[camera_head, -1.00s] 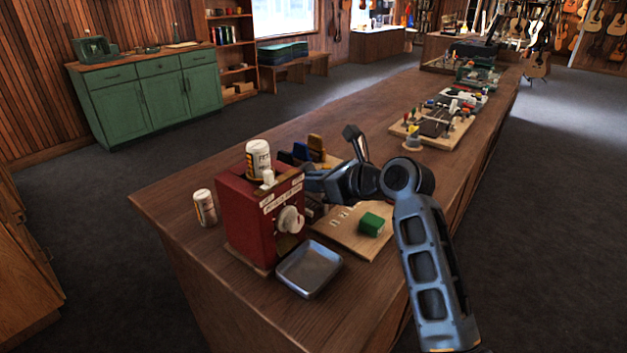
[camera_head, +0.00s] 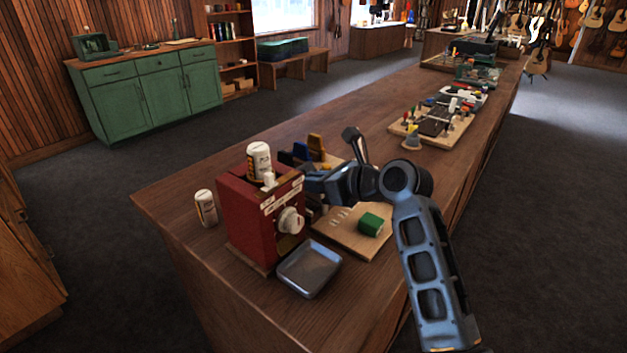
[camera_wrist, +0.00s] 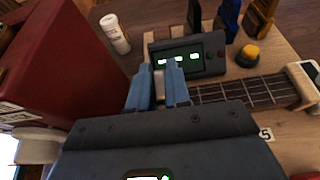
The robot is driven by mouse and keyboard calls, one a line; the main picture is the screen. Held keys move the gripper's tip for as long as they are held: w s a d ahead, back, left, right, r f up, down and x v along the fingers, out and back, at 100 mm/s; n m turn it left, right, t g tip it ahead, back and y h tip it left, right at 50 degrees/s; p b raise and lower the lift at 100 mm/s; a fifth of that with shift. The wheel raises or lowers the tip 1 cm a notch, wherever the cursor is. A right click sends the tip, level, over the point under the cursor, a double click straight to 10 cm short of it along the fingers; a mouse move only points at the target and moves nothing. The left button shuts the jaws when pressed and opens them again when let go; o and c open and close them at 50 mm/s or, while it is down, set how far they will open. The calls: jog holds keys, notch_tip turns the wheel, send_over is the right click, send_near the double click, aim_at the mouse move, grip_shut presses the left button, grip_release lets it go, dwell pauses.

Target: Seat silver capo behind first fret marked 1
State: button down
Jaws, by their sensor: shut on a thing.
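In the wrist view my gripper (camera_wrist: 160,88) has its two blue fingers close together, shut on a small pale silver piece that is mostly hidden between them; it looks like the silver capo. The fingertips are beside the left end of the dark fretboard (camera_wrist: 245,91), in front of a dark box with lit green displays (camera_wrist: 188,56). A small label reading 5 (camera_wrist: 265,134) shows below the fretboard; the label 1 cannot be made out. In the head view my gripper (camera_head: 316,185) is partly hidden near the red box, above the light wooden board (camera_head: 352,238).
The red box (camera_head: 246,221) with a white knob stands close on the left. A metal tray (camera_head: 309,268) and a green block (camera_head: 370,224) are near. A yellow-topped knob (camera_wrist: 248,54) and coloured upright holders (camera_wrist: 229,18) stand beyond the fretboard.

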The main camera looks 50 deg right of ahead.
jog(key=shift+f, duration=0.45)
jog(key=c, duration=1.4)
grip_release()
jog(key=shift+o, duration=0.2)
jog(key=shift+p+v, duration=0.45)
jog(key=shift+v, duration=0.95)
jog(key=v, duration=0.8)
jog(key=shift+s, duration=0.1)
